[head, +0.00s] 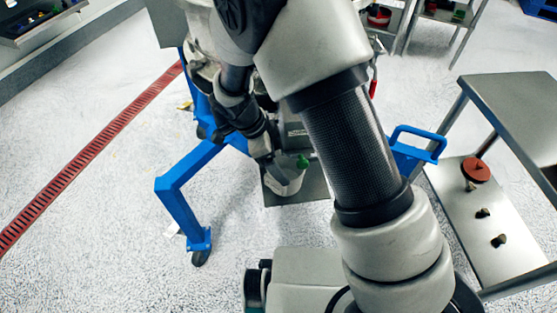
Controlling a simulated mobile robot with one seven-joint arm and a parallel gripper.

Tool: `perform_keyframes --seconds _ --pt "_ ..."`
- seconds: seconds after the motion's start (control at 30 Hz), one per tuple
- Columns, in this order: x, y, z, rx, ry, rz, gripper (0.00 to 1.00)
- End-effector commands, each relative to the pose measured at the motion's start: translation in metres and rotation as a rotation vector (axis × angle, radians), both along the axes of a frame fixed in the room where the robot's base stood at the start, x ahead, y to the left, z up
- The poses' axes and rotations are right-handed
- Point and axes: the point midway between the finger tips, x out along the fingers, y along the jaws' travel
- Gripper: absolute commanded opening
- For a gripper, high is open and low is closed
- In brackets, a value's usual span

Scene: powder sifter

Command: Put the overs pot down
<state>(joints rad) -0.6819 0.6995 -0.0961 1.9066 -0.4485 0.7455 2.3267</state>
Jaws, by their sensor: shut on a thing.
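The overs pot (285,184) is a pale, whitish pot low in the middle of the head view. It is right at the end of my arm, over a flat grey plate (316,182) on the blue-framed machine. My gripper (277,167) is shut on the pot near its upper part. The fingers are small and partly hidden by my wrist. A small green part shows at the pot's top right. I cannot tell whether the pot's base touches the plate.
A blue frame leg (182,205) stands left of the pot, and a blue handle (418,138) is to the right. A steel table (515,95) with a lower shelf (462,218) holds a red round item (475,169) and small knobs. A red floor drain (95,150) runs left; floor there is clear.

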Motion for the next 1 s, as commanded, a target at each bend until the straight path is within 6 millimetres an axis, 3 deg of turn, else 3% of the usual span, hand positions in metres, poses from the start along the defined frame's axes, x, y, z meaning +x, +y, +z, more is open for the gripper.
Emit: perform_keyframes --seconds 0.33,0.37,0.43,0.77,1.0 --pt "0.001 0.001 -0.006 -0.001 -0.001 -0.001 0.46" --pt "0.001 0.001 -0.004 0.000 -0.001 -0.001 0.87" --pt "0.000 0.001 -0.004 0.000 -0.001 -0.001 0.99" --pt "0.001 0.002 0.001 0.000 -0.002 0.000 1.00" --pt "-0.002 0.018 0.042 0.002 -0.005 0.002 1.00"
